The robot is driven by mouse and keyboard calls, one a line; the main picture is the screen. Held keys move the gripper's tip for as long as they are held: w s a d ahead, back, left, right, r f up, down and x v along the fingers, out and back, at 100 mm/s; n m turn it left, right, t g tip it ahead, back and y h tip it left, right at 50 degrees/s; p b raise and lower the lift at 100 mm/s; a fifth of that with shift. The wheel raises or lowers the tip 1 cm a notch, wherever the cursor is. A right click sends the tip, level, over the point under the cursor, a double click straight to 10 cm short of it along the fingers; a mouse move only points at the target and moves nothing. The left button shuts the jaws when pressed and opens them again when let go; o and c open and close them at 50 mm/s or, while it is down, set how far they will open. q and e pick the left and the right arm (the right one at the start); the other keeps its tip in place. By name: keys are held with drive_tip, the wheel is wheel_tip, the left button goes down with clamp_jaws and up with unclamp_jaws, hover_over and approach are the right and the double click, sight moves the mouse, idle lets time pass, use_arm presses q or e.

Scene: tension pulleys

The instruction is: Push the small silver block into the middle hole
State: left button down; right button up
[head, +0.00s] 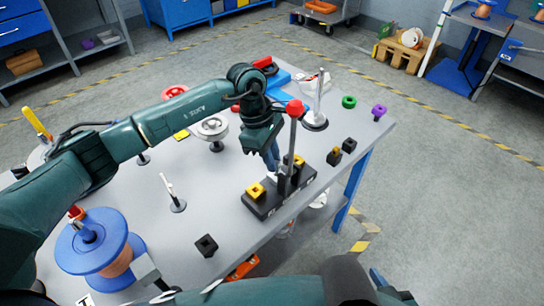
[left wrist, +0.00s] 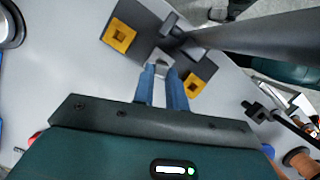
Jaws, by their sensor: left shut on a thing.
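A black base (head: 265,206) with yellow square-holed pieces (head: 256,190) stands near the table's right edge. A grey post with a red ball (head: 294,108) rises beside its middle. My left gripper (head: 274,168) points down at the middle of the base, between the yellow pieces. In the left wrist view its blue fingers (left wrist: 162,72) are close together, shut on the small silver block (left wrist: 160,60). The block sits at the middle of the base (left wrist: 140,55); the fingers partly hide it, so its depth in the hole cannot be told. My right gripper is not in view.
Small black blocks (head: 206,245) stand on the grey table (head: 225,215). A blue spool (head: 92,240) stands at the front left. A silver handwheel (head: 212,127) and an upright rod (head: 319,100) stand further back. The post is close to my left gripper.

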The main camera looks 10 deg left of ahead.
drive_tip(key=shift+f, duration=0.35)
use_arm(q)
drive_tip(key=shift+f+b, duration=0.2)
drive_tip(key=shift+b, duration=0.1)
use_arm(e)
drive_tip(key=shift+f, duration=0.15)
use_arm(q)
drive_tip(key=shift+f+b, duration=0.65)
drive_tip(key=shift+f, duration=0.05)
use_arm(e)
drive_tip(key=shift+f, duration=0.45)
use_arm(q)
drive_tip(key=shift+f, duration=0.1)
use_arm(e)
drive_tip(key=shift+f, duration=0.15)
use_arm(q)
drive_tip(key=c, duration=1.3)
unclamp_jaws()
drive_tip(key=shift+c, duration=0.2)
